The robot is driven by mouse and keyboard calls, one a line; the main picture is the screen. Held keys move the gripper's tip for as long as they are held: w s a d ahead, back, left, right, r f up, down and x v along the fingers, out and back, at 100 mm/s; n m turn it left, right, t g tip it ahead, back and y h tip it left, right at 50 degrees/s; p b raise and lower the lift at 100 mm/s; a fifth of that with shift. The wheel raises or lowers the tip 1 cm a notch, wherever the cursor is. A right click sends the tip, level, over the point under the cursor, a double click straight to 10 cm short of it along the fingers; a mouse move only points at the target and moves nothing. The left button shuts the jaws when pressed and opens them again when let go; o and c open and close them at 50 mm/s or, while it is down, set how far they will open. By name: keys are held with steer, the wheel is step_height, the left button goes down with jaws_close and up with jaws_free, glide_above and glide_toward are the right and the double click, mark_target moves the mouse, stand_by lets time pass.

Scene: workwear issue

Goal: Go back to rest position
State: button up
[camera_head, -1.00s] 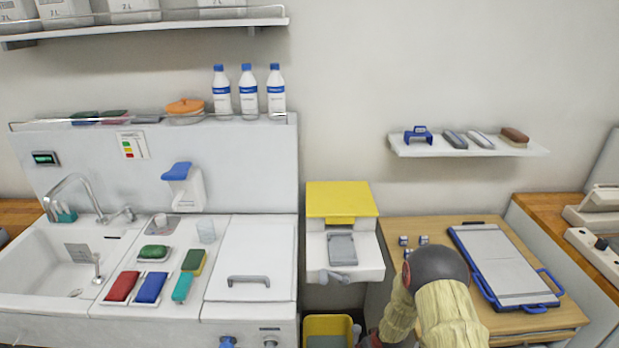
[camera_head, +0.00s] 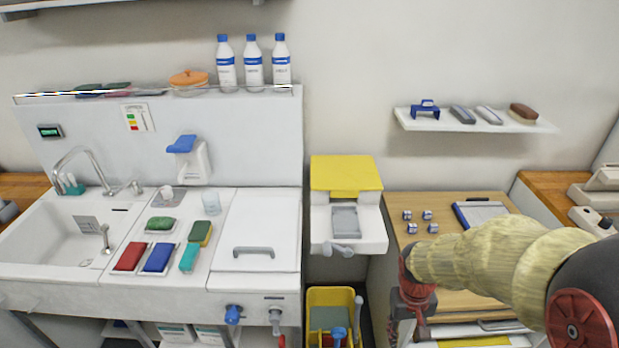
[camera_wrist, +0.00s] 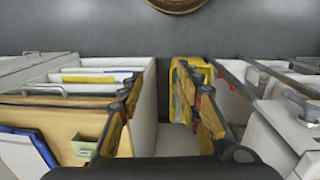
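My arm reaches in from the right edge of the head view, in a cream sleeve over the wooden table (camera_head: 440,205). My gripper (camera_head: 408,330) hangs low at the table's front left, partly cut off by the picture's bottom edge. In the wrist view my gripper (camera_wrist: 157,92) has its two fingers spread apart, with nothing between them.
A yellow-lidded dispenser (camera_head: 346,175) stands left of the table, above a yellow bin (camera_head: 318,296). A blue-edged board (camera_head: 461,215) is partly hidden behind my arm. A sink unit (camera_head: 250,285) fills the left. A wall shelf (camera_head: 545,126) is above the table.

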steer(key=s+a+r+t, duration=0.2)
steer(key=s+r, duration=0.3)
steer(key=r, duration=0.6)
steer(key=s+a+r+t, duration=0.2)
steer(key=s+r+t, duration=0.2)
steer(key=r, duration=0.7)
steer(key=shift+s+a+y, duration=0.2)
steer(key=shift+s+y, duration=0.2)
steer(key=shift+s, duration=0.45)
